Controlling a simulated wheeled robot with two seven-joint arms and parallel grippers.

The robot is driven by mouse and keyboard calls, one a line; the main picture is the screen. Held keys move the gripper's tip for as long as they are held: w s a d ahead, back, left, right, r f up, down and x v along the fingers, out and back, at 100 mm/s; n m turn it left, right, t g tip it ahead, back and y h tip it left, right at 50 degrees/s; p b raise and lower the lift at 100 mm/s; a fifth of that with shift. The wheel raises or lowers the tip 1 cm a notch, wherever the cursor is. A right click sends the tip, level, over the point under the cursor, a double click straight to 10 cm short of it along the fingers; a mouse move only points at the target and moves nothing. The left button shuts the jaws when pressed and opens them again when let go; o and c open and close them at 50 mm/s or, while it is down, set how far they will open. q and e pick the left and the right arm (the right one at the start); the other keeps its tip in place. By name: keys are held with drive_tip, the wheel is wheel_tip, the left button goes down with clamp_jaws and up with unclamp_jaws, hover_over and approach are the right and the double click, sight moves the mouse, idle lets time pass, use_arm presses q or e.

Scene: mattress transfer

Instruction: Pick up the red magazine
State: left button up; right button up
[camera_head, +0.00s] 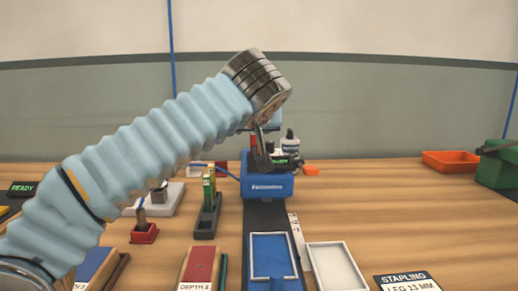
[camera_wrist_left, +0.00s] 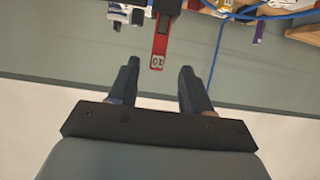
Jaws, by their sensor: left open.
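In the left wrist view a long red piece with a pale label (camera_wrist_left: 160,42), which looks like the red magazine, reaches down from the top edge. Its labelled end lies between my left gripper's fingertips (camera_wrist_left: 158,68) in the picture, with clear gaps on both sides. The fingers are apart and hold nothing; how far the red piece is in depth I cannot tell. In the head view my left arm reaches over the blue machine (camera_head: 267,186), and its wrist hides most of the gripper (camera_head: 262,140). A small red part (camera_head: 253,143) shows behind it there. My right gripper is out of view.
On the wooden table are a blue tray (camera_head: 251,258), a white tray (camera_head: 355,265), a red block labelled DEPTH (camera_head: 200,264), a dark holder (camera_head: 207,220), and a small red holder (camera_head: 143,234). An orange bin (camera_head: 449,158) stands right. Table between machine and bin is mostly clear.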

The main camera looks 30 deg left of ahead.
sight(254, 148)
use_arm(q)
drive_tip(key=x, duration=0.7)
drive_tip(key=shift+w+d, duration=0.1)
drive_tip(key=shift+d, duration=0.1)
clamp_jaws()
